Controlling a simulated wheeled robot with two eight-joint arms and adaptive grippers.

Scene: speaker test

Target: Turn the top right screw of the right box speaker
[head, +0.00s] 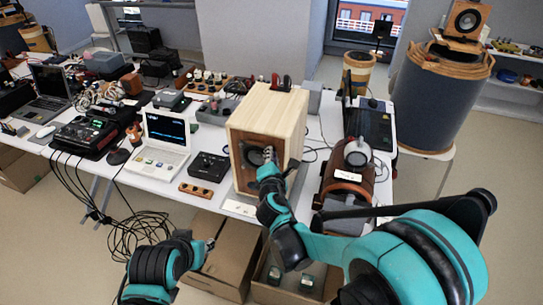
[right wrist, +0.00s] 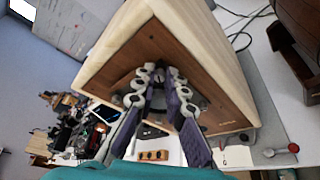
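The wooden box speaker (head: 262,125) stands on the table, with a pale wood body and a brown front face with a dark round cone. In the right wrist view the speaker (right wrist: 205,55) fills the middle, seen tilted. My right gripper (head: 268,160) is in front of the cone. In the right wrist view its fingers (right wrist: 161,72) are a little apart with nothing visible between them, and they hide part of the cone. I cannot tell whether they touch the speaker. No screw can be made out clearly. My left gripper (head: 211,243) is low, in front of the table, its fingers too small to judge.
A small black box (head: 208,167) and a white laptop (head: 163,143) stand left of the speaker. A brown rounded device (head: 348,180) stands to its right. Cardboard boxes (head: 222,262) and hanging black cables (head: 140,228) are below the table front. Another speaker (head: 465,18) sits at upper right.

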